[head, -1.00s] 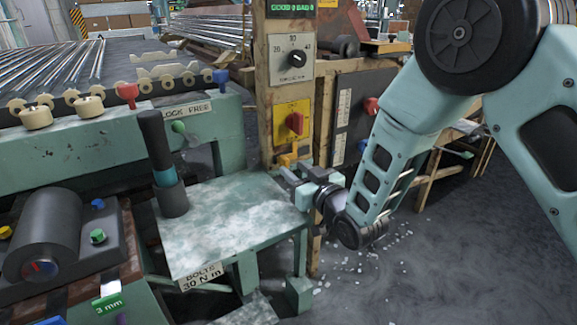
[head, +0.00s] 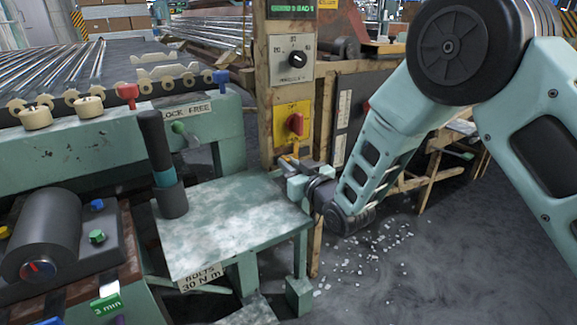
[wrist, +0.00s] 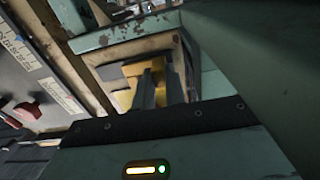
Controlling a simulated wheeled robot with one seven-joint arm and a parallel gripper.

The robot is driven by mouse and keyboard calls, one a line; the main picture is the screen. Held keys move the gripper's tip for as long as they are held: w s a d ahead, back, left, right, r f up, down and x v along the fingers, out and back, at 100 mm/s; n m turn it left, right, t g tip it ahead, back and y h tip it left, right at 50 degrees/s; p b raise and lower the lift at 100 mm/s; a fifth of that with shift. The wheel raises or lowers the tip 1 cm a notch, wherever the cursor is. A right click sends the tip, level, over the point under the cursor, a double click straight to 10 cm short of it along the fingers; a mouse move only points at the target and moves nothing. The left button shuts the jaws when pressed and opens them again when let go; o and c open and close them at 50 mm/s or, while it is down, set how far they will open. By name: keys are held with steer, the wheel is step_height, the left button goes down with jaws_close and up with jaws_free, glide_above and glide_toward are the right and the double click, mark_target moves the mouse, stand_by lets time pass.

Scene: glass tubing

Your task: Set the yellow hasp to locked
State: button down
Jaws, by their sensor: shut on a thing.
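The yellow hasp (wrist: 124,97) is on the lower part of the wooden post, below the yellow plate with the red knob. In the head view only a small orange-yellow part of the hasp (head: 295,151) shows above my gripper (head: 288,164). In the wrist view the dark fingers of my gripper (wrist: 154,86) are close together on a yellow part of the hasp, with yellow showing on both sides. The fingers hide much of the hasp, and I cannot tell its exact position.
The post (head: 264,95) carries a red knob (head: 296,124) on a yellow plate and a grey dial (head: 297,59). A green bench (head: 235,222) stands at the left of my gripper, with a dark cylindrical tool (head: 165,165) upright on it.

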steer(key=shift+w+d, duration=0.75)
steer(key=shift+d, duration=0.35)
steer(key=c, duration=1.4)
jaws_free()
steer(key=shift+c, duration=0.2)
steer(key=shift+s, duration=0.1)
steer(key=v, duration=1.7)
steer(key=shift+d+p, duration=0.2)
steer(key=shift+p, duration=0.15)
steer(key=shift+a, duration=0.1)
